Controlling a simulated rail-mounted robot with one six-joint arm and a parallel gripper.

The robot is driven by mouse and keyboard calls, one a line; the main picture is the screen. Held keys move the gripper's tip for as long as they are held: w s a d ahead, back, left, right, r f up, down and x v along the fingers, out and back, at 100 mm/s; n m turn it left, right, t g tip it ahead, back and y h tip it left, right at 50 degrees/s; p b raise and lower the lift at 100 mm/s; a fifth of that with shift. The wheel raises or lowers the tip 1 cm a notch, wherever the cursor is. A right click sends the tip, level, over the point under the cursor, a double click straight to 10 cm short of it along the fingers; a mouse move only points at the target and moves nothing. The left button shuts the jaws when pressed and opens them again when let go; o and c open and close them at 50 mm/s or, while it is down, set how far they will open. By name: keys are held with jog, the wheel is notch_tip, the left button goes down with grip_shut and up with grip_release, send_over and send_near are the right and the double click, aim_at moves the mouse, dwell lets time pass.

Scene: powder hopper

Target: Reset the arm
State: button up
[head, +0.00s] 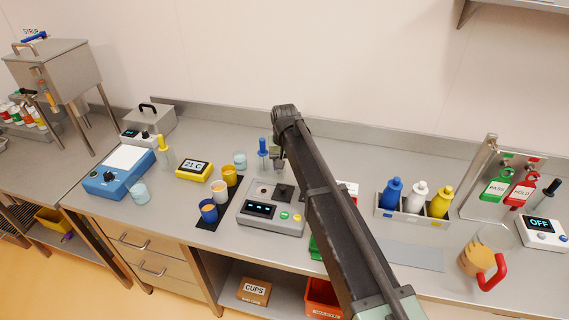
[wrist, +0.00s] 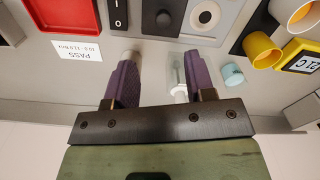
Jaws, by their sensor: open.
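My arm reaches from the lower right over the bench in the head view. My gripper (head: 278,154) is above the back of the bench, just behind the grey device (head: 270,216), and partly hidden by the arm. In the wrist view, the two purple fingers of my gripper (wrist: 161,70) are spread apart. A clear tube with a white part (wrist: 179,88) shows beside the right finger, and I cannot tell whether they touch. Nothing is clamped between the fingers.
A blue-topped dropper (head: 262,147) stands close left of my gripper. Cups, a yellow 21 C display (head: 194,170) and a blue device (head: 119,173) lie farther left. A bottle rack (head: 411,215) and PASS and HOLD tags stand right. A wall rises behind the bench.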

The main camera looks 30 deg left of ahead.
jog(key=shift+r, duration=0.45)
jog(key=s+d+f+m+b, duration=0.2)
jog(key=s+d, duration=0.2)
jog(key=d, duration=1.5)
jog(key=s+d+f+m+b, duration=0.2)
jog(key=s+d, duration=0.2)
jog(key=d, duration=1.5)
jog(key=s+d+f+m+b, duration=0.2)
jog(key=s+d, duration=0.3)
jog(key=d, duration=1.4)
jog(key=shift+d+m, duration=0.15)
jog(key=shift+m, duration=0.45)
